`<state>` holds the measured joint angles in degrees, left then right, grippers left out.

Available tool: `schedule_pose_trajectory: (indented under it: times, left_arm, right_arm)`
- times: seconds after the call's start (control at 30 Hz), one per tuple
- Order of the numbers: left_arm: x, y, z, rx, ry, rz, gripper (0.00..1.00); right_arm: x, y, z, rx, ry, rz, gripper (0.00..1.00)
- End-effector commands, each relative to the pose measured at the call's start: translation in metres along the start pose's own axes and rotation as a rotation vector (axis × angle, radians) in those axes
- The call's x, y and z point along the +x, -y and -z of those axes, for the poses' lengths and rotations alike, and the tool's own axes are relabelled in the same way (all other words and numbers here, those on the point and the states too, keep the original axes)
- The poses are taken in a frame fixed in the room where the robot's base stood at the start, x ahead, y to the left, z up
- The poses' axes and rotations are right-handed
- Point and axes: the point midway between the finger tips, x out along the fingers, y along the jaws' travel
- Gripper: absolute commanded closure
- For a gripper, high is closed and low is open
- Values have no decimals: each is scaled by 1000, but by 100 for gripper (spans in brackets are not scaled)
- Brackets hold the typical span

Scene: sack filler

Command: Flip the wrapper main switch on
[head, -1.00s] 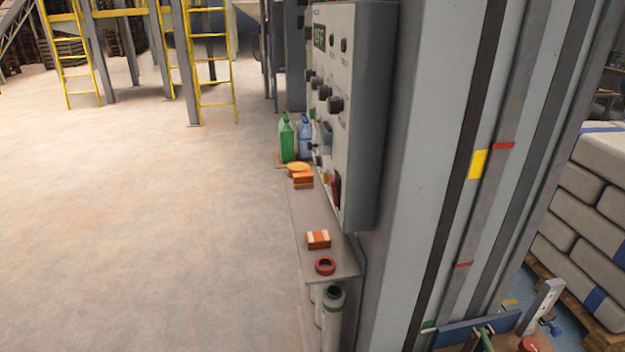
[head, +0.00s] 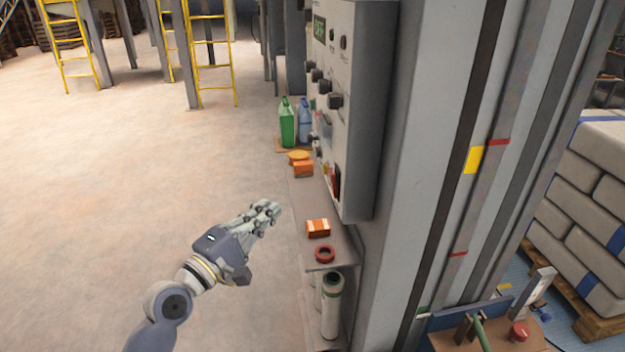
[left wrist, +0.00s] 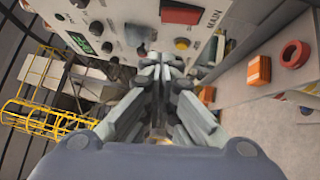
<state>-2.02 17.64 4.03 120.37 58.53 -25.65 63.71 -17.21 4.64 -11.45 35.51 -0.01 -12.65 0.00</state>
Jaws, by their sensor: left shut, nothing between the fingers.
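The grey control panel (head: 345,130) is mounted on the cabinet side, its face turned left and seen at a steep angle. The main switch (head: 337,181) shows as a dark and red patch low on that face. In the left wrist view the switch is a red rocker (left wrist: 181,13) in a dark frame, beside the word MAIN. My left gripper (head: 268,210) is shut and empty, left of and slightly below the switch, apart from the panel. In the left wrist view its fingertips (left wrist: 162,63) point toward the panel, below the rocker. My right gripper is not in view.
A narrow shelf (head: 318,260) under the panel carries a red ring (head: 325,254), orange boxes (head: 318,228) and green and blue bottles (head: 287,122). Rolls (head: 331,300) stand below. Stacked sacks (head: 590,180) are at right. The floor at left is clear.

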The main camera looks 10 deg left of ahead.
Motion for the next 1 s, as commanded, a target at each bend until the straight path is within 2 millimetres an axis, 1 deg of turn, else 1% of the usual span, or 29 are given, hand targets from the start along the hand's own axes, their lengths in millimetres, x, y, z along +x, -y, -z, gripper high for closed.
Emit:
schedule_pose_trajectory:
  times: [0.17, 0.27, 0.5, 0.6, 0.73, 0.83, 1.0]
  left_arm:
    - [13, -2, 0, 0, -1, -2, 100]
    - [31, -4, 0, 0, 0, -2, 100]
    - [83, -3, 0, 1, -1, -1, 100]
    - [102, -2, 0, 1, 0, 0, 100]
    - [116, -3, -16, -1, 1, 0, 100]
    - [124, -2, -23, 0, -1, 1, 100]
    - [128, 0, -28, 2, -1, 0, 100]
  right_arm:
    - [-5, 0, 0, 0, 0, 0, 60]
    - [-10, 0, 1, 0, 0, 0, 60]
    - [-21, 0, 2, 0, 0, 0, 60]
    - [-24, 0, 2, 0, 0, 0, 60]
    - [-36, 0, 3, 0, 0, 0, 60]
    - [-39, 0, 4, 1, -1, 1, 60]
    - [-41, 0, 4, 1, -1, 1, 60]
